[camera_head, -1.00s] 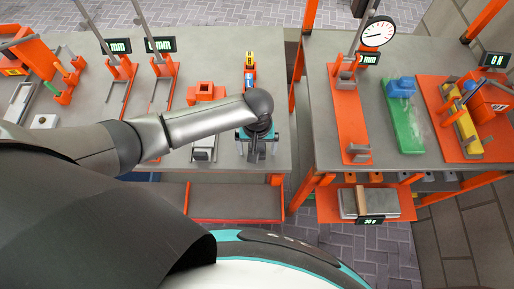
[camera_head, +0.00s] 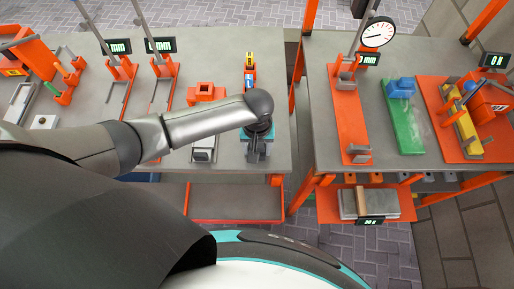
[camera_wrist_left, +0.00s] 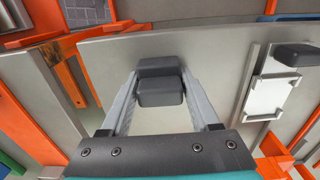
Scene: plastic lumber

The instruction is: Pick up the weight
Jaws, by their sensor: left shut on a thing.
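A dark grey block, which I take to be the weight (camera_wrist_left: 160,94), sits between the fingers of my left gripper (camera_wrist_left: 160,82) in the left wrist view. It looks like two stacked rounded dark parts. The fingers press on its left and right sides. In the head view my left gripper (camera_head: 257,150) points down at the front right of the left grey table, and my wrist hides most of what it holds. I cannot tell whether the block touches the table. My right gripper is not in view.
A small coloured item (camera_head: 249,75) lies behind the gripper. An orange-framed right table (camera_head: 428,150) carries several gauges and fixtures. An orange tray scale (camera_head: 330,206) sits below it.

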